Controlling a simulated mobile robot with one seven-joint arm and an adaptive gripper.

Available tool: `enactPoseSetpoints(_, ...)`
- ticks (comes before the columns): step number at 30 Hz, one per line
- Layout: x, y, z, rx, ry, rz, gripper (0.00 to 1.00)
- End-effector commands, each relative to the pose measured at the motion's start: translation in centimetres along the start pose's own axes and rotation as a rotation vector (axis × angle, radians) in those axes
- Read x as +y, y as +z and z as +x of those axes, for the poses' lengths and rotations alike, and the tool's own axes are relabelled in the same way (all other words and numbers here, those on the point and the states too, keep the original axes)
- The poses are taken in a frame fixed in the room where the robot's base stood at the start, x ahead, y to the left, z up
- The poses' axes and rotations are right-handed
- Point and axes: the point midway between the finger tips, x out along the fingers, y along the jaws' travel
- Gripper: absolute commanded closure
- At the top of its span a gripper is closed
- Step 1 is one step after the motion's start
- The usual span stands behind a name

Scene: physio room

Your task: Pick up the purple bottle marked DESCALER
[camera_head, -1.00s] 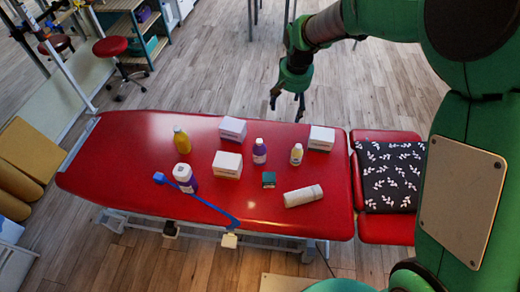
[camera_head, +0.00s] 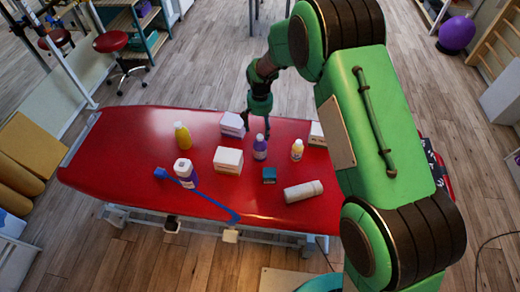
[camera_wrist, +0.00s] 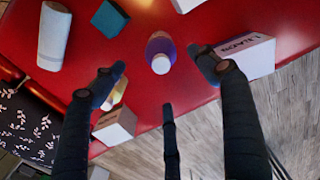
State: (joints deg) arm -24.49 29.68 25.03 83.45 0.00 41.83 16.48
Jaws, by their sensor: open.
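A small purple bottle (camera_head: 260,150) with a white cap and pale label stands upright on the red treatment table (camera_head: 110,150); its lettering cannot be read. In the wrist view it shows from above (camera_wrist: 159,48), white cap towards me. My gripper (camera_head: 257,128) is open and empty, fingers pointing down just behind the bottle. In the wrist view its fingers (camera_wrist: 157,80) are spread, with the bottle beyond them and between the two outer ones.
A white box (camera_head: 233,124) is close beside my left finger; contact cannot be told. A blue strap-like item (camera_head: 205,198) lies in front.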

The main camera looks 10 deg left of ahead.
Motion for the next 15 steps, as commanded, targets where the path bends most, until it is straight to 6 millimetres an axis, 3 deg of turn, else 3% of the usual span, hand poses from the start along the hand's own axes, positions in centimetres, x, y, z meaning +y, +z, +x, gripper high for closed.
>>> enactPoseSetpoints(8,0.0,0.0,0.2,-0.001,0.0,0.0,0.26)
enactPoseSetpoints(15,0.1,0.1,2.4,-0.002,0.001,0.0,0.26)
